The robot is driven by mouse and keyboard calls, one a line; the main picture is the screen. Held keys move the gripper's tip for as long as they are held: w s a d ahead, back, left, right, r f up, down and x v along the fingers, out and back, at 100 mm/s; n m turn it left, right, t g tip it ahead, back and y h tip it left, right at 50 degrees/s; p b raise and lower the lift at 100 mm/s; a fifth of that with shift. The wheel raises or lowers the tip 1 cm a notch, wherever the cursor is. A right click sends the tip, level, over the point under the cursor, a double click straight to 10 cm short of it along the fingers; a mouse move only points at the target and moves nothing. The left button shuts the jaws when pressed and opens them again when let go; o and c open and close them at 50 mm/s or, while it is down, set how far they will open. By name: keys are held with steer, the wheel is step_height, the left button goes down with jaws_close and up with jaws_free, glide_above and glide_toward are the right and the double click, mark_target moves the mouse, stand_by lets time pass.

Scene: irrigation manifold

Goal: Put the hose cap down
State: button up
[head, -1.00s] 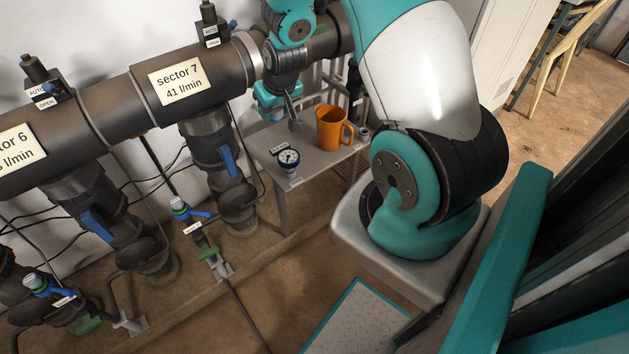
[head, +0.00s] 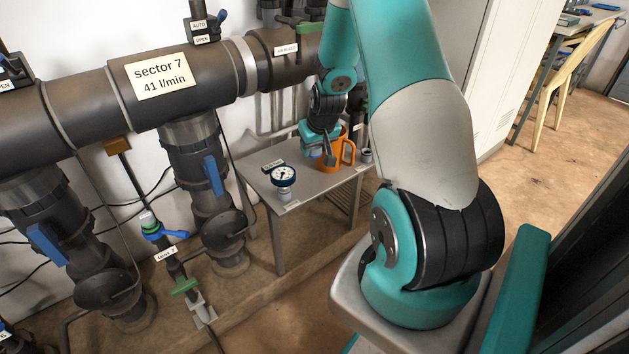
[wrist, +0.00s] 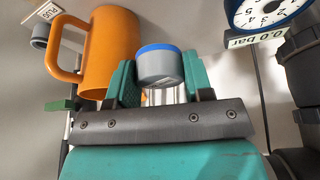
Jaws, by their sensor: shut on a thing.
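The hose cap (wrist: 160,66), a short grey cylinder with a blue rim, is held between the teal fingers of my gripper (wrist: 158,84) in the wrist view. In the head view my gripper (head: 328,158) is over the small grey table (head: 312,186), in front of the orange mug (head: 345,152). I cannot make out the cap there. I cannot tell how high the cap is above the table top.
The orange mug (wrist: 108,50) appears close to the left of my gripper in the wrist view. A blue-rimmed gauge (head: 284,176) stands at the table's front left. A small grey fitting (head: 366,155) is right of the mug. Large dark pipes (head: 195,80) run behind on the left.

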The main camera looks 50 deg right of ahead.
mark_target(313, 183)
step_height(313, 183, down, 10)
steer(key=shift+r+b, duration=0.15)
steer(key=shift+b, duration=0.85)
steer(key=shift+f+b, duration=0.35)
steer(key=shift+f, duration=0.3)
steer(key=o, duration=1.1)
steer(key=shift+r, duration=0.15)
